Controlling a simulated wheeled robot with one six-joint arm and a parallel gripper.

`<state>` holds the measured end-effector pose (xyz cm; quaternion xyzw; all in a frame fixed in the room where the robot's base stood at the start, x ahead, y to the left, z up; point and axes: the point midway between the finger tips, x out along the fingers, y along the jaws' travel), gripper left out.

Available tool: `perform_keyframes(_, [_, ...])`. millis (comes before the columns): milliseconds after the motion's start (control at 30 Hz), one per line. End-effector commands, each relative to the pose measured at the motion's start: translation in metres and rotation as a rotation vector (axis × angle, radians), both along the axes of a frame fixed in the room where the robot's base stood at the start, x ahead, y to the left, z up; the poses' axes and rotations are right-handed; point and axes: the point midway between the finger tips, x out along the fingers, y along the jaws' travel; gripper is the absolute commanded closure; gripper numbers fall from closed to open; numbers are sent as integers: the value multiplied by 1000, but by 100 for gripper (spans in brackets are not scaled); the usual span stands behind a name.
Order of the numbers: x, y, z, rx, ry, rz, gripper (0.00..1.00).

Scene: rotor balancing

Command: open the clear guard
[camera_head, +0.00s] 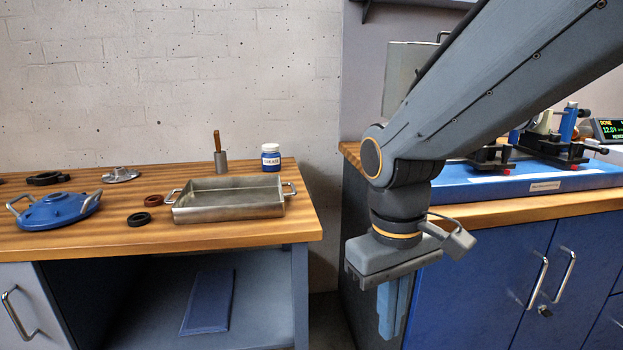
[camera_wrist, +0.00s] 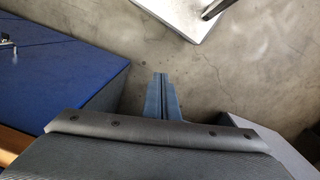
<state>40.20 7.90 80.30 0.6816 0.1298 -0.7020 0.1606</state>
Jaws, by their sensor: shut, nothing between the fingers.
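A pale grey, see-through-looking panel (camera_head: 402,78) with a dark handle at its top edge stands upright above the right bench; it looks like the clear guard, raised. My arm hides its right and lower parts, so its hinge does not show. The blue balancing machine (camera_head: 548,172) is below and to the right of it, partly behind my arm. My gripper (camera_head: 390,318) points down in front of the right bench, well below and apart from the panel. Its blue fingers (camera_wrist: 161,98) are shut together and empty over the floor in the wrist view.
The left bench carries a metal tray (camera_head: 230,198), a blue lidded part (camera_head: 58,212), a blue-labelled jar (camera_head: 270,158), a wooden-handled tool (camera_head: 220,158) and dark rings (camera_head: 139,218). Blue cabinet doors (camera_head: 480,285) stand behind my gripper. A display (camera_head: 608,130) is at the far right.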

Motion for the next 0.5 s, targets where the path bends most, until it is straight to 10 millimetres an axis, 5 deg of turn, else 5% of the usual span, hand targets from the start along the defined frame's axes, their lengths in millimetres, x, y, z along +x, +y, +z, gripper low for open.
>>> perform_keyframes(233, [-35, 15, -21, 112, -20, -174, 100])
perform_keyframes(500, [-30, 2, 1, 94, -20, -206, 100])
